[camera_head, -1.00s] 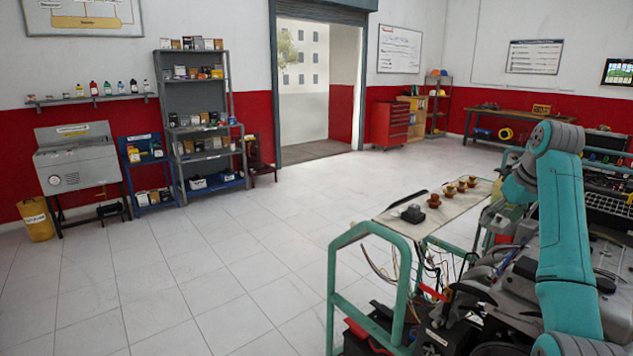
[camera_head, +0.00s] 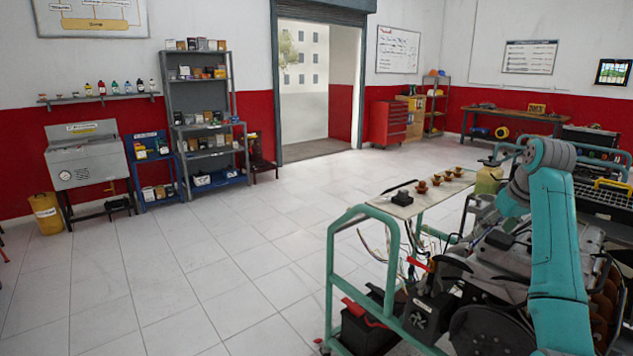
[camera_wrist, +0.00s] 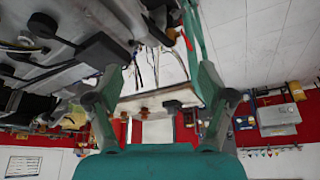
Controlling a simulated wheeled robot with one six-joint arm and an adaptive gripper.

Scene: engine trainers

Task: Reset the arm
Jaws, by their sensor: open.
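My arm (camera_head: 562,245) is teal and stands bent at the right of the head view, over the engine trainer. Its forearm points away from the camera, and my gripper is not clearly visible there. In the wrist view my gripper (camera_wrist: 158,78) is open, with its two fingers wide apart and nothing between them. The wrist picture is upside down. The engine trainer (camera_head: 480,268) sits in a green tube frame (camera_head: 335,265) and also shows in the wrist view (camera_wrist: 60,75).
A light tabletop (camera_head: 425,202) on the frame bears several brown parts (camera_head: 437,180) and a dark block (camera_head: 402,198). Loose wires hang below it. Shelves (camera_head: 205,120) and a grey parts washer (camera_head: 86,155) line the left wall. The tiled floor (camera_head: 220,260) is clear.

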